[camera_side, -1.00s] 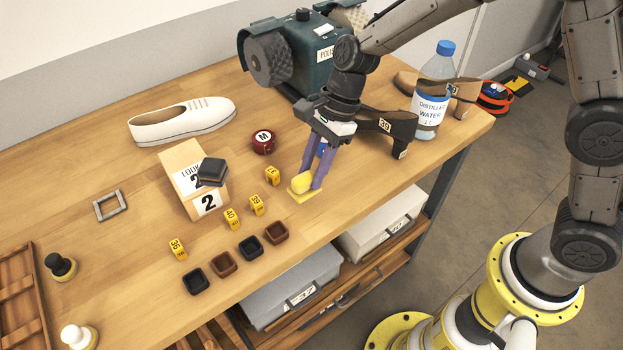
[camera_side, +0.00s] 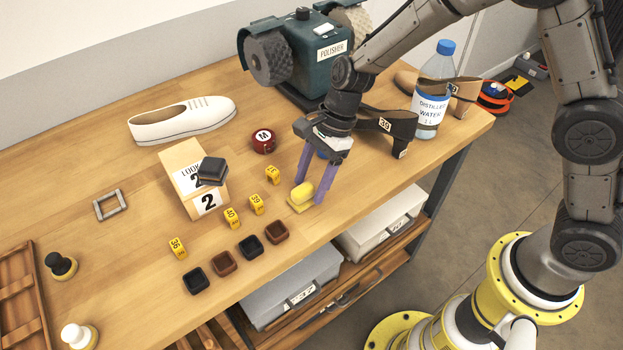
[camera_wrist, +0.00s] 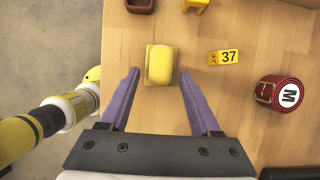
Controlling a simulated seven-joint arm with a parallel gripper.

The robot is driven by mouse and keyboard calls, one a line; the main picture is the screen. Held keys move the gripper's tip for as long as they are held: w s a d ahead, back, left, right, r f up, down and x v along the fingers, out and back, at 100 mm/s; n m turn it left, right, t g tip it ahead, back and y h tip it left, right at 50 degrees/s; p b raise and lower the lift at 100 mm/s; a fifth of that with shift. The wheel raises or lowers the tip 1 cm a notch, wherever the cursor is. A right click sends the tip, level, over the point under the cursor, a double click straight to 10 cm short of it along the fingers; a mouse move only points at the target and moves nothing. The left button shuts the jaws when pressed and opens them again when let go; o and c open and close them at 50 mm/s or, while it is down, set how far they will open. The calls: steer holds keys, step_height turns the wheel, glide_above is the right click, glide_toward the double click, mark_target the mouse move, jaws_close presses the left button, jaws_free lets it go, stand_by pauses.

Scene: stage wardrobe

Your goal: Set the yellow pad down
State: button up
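The yellow pad (camera_side: 303,192) rests on a flat yellow square (camera_side: 297,207) on the bench top, near the front edge. In the wrist view the pad (camera_wrist: 160,64) lies on the square (camera_wrist: 151,78), whose edge shows along its left and lower sides. My gripper (camera_side: 309,187) has its purple fingers spread wide and is empty. In the wrist view my gripper (camera_wrist: 158,75) has one finger on each side of the pad's near end, with clear gaps, and the pad lies mostly beyond the tips.
A yellow 37 marker (camera_wrist: 223,57) and a red M tin (camera_wrist: 280,93) are right of the pad in the wrist view. Several small dark trays (camera_side: 250,247) line the front edge. A shoe heel (camera_side: 400,145) and a polisher (camera_side: 300,55) stand behind my gripper.

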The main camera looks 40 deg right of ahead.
steer(key=shift+r, duration=0.1)
steer(key=s+d+r+n+t+h, duration=0.1)
steer(key=s+d+r+n, duration=0.1)
steer(key=d+r, duration=0.45)
steer(key=s+d+r+n, duration=0.2)
steer(key=s+d+r, duration=0.1)
steer(key=r, duration=0.7)
steer(key=s+d+r+n+t+h, duration=0.1)
steer(key=s+d+n+t, duration=0.1)
steer(key=s+d+n, duration=0.3)
steer(key=s+d+n+t+h, duration=0.2)
steer(key=s+d+n, duration=0.4)
steer(key=s, duration=0.6)
steer(key=n, duration=0.2)
steer(key=shift+s+d+r+n+t+h, duration=0.25)
steer(key=shift+s+r+n+t+h, duration=0.05)
steer(key=shift+r+n+t, duration=0.1)
